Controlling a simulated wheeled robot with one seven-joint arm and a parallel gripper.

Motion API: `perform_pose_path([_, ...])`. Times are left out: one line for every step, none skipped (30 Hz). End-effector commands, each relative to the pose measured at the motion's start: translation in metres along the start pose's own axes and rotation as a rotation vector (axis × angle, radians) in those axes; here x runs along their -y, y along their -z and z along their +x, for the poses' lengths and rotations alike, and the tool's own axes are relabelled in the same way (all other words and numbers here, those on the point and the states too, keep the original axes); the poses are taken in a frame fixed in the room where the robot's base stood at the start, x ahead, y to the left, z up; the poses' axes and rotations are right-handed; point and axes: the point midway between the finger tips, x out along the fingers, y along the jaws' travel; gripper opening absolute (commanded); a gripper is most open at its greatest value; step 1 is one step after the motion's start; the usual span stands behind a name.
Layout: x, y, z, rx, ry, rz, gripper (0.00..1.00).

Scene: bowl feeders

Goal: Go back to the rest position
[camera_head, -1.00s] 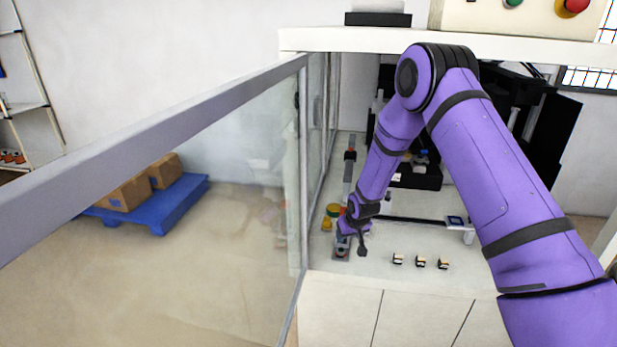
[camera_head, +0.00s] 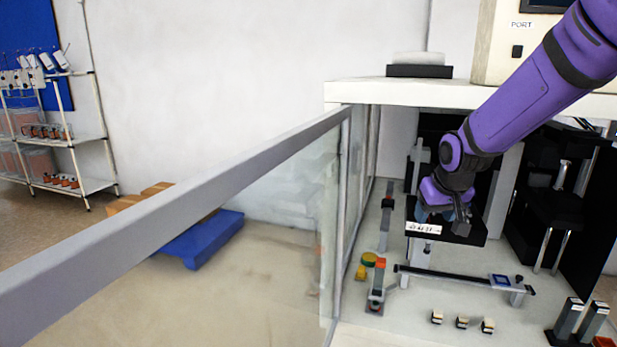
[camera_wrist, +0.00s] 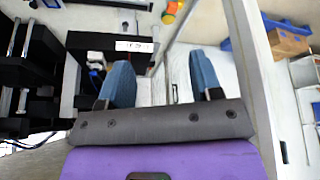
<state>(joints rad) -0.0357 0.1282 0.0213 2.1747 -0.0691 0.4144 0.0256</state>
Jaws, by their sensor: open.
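My gripper (camera_head: 437,214) is up off the work table (camera_head: 420,325), in front of the black feeder unit at the back of the cell. In the wrist view my gripper (camera_wrist: 162,72) has its two blue fingers wide apart with nothing between them. My purple arm reaches in from the upper right in the head view. No rest position is marked in either view.
A glass panel with a grey rail (camera_head: 200,192) closes the left side. Several small blocks (camera_head: 462,322) lie at the table's front. A low black bar (camera_head: 450,276) crosses the table. Black posts (camera_head: 565,318) stand at the right. A shelf (camera_head: 400,88) overhangs the cell.

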Motion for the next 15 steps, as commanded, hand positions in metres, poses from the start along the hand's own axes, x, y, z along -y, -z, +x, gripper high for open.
perform_pose_path([-0.002,-0.006,-0.020,-0.008,-0.003,0.005,0.59])
perform_pose_path([-0.003,-0.011,-0.030,-0.009,-0.004,0.008,0.59])
perform_pose_path([-0.004,-0.017,-0.043,-0.011,-0.005,0.011,0.59])
perform_pose_path([-0.004,-0.022,-0.052,-0.011,-0.006,0.014,0.59])
perform_pose_path([-0.005,-0.027,-0.061,-0.012,-0.007,0.017,0.59])
perform_pose_path([-0.005,-0.034,-0.073,-0.013,-0.008,0.021,0.59])
perform_pose_path([-0.006,-0.040,-0.082,-0.014,-0.008,0.024,0.59])
perform_pose_path([-0.006,-0.046,-0.091,-0.015,-0.009,0.027,0.59])
perform_pose_path([-0.007,-0.054,-0.102,-0.017,-0.009,0.031,0.59])
perform_pose_path([-0.007,-0.060,-0.110,-0.017,-0.010,0.034,0.59])
perform_pose_path([-0.007,-0.066,-0.118,-0.019,-0.010,0.037,0.59])
perform_pose_path([-0.008,-0.075,-0.128,-0.020,-0.011,0.040,0.59])
perform_pose_path([-0.008,-0.082,-0.136,-0.022,-0.011,0.043,0.59])
perform_pose_path([-0.008,-0.088,-0.143,-0.022,-0.011,0.045,0.59])
perform_pose_path([-0.008,-0.098,-0.152,-0.024,-0.011,0.049,0.59])
